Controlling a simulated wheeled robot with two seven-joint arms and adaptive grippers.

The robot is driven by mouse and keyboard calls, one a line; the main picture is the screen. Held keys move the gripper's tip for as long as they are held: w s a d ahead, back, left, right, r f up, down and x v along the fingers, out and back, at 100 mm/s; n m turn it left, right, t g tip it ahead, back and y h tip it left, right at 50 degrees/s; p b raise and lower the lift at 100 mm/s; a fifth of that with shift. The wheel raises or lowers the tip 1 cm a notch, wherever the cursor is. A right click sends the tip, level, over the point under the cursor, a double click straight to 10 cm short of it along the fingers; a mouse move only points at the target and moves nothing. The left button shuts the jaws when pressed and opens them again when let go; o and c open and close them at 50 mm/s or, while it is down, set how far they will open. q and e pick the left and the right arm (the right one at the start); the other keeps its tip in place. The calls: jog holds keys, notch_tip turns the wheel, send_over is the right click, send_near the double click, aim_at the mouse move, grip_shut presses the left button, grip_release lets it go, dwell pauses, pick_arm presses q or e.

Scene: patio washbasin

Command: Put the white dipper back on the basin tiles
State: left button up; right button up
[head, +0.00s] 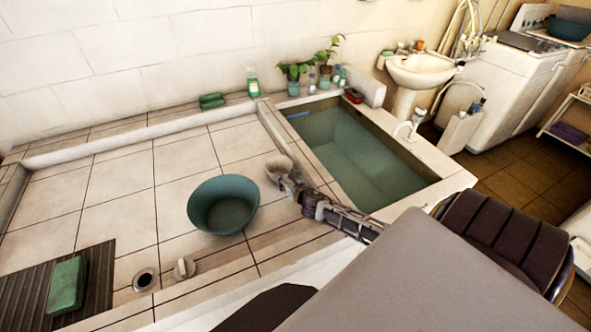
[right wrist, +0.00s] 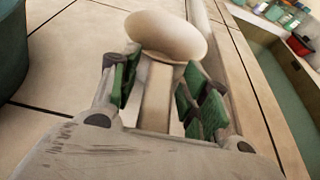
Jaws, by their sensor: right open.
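The white dipper (right wrist: 166,36) is over the pale basin tiles (head: 185,160), its rounded bowl beyond my fingertips in the right wrist view. Its handle (right wrist: 158,88) runs back between the green-padded fingers of my right gripper (right wrist: 158,90). The fingers are open, with a gap on each side of the handle. In the head view the dipper (head: 278,164) shows small at the tip of my right gripper (head: 291,183), between the green tub and the sunken pool. It looks low over or on the tiles; contact is hard to tell. My left gripper is not in view.
A green round tub (head: 223,204) stands on the tiles left of my right gripper. The sunken water basin (head: 350,150) lies to its right, behind a raised edge. A slatted mat (head: 95,285) with a green block (head: 67,284) is at front left. Tiles at back left are clear.

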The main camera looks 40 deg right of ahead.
jog(key=v, duration=1.2)
dwell(0.6)
jog(key=shift+f, duration=0.15)
jog(key=shift+s, duration=0.1)
dwell(0.4)
